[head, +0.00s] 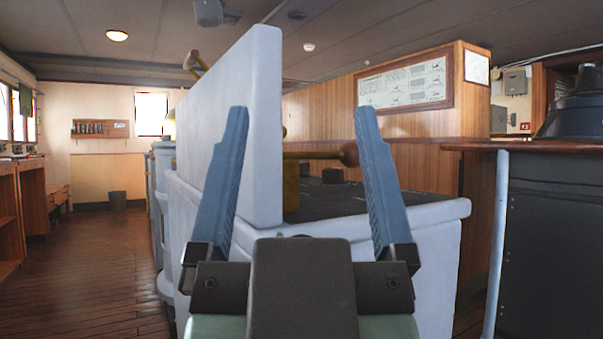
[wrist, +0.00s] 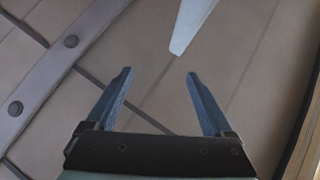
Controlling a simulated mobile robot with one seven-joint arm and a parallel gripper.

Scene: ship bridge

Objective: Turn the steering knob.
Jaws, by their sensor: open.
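My gripper (head: 301,110) is open and empty, its two blue fingers pointing up in the head view. A grey-white console (head: 400,222) with a dark top stands beyond it. A brass post (head: 291,188) rises from that top, and a brass lever with a round brown end (head: 350,153) shows between the fingers, close to the right one in the picture. A small dark brown knob (head: 332,175) sits lower on the top. I cannot tell which is the steering knob. In the wrist view my gripper (wrist: 158,75) is open with no knob in sight.
A tall white panel (head: 235,125) stands on the console's left side and hides part of it. A wooden counter (head: 520,147) with a dark device is on the right. Wooden floor (head: 95,265) is clear at left. The wrist view shows ceiling-like panels (wrist: 240,50).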

